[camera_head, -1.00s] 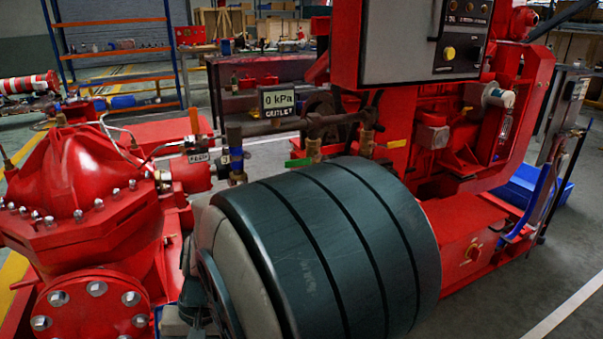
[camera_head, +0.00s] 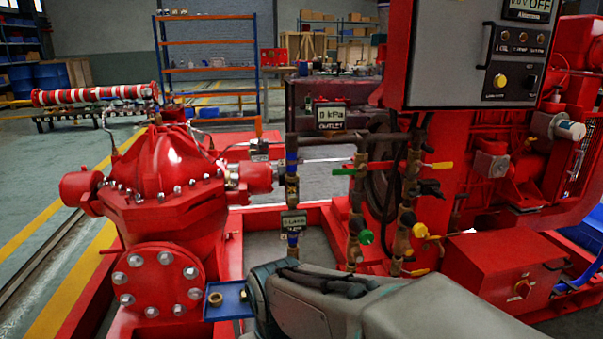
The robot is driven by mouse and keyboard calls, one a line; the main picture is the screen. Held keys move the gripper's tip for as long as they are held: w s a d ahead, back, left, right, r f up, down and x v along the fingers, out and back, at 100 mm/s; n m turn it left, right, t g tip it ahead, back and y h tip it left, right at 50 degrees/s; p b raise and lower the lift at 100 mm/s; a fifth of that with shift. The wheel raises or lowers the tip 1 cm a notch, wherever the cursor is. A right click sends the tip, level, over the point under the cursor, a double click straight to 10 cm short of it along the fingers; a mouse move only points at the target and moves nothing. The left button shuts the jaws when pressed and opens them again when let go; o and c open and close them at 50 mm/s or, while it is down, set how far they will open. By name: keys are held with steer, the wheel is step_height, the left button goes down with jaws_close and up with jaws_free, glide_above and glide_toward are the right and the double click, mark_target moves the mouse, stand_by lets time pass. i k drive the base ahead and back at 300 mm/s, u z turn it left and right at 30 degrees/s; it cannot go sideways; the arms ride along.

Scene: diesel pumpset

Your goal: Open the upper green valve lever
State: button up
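The upper green valve lever (camera_head: 344,171) sticks out to the left from the left brass valve pipe (camera_head: 357,200), roughly horizontal, right of the picture's middle. A round green part (camera_head: 366,237) sits lower on the same pipe. A yellow lever (camera_head: 441,165) points right from the neighbouring brass pipe (camera_head: 405,215), with a round yellow part (camera_head: 420,230) below it. My grey arm lies across the bottom, in front of the pipes' lower ends. My gripper cannot be made out, so its state is hidden.
A red pump (camera_head: 165,185) stands at left, and a small blue tray (camera_head: 229,312) with a brass nut is beside my arm. A grey control box (camera_head: 440,60) overhangs the pipes at upper right. A red box (camera_head: 505,270) stands at lower right. Open floor lies at far left.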

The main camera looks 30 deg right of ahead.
mark_target(345, 171)
steer(key=z, duration=0.45)
steer(key=i, duration=0.35)
steer(key=z, duration=1.2)
steer(key=k, duration=0.6)
steer(key=u, duration=0.5)
steer(key=i, duration=0.5)
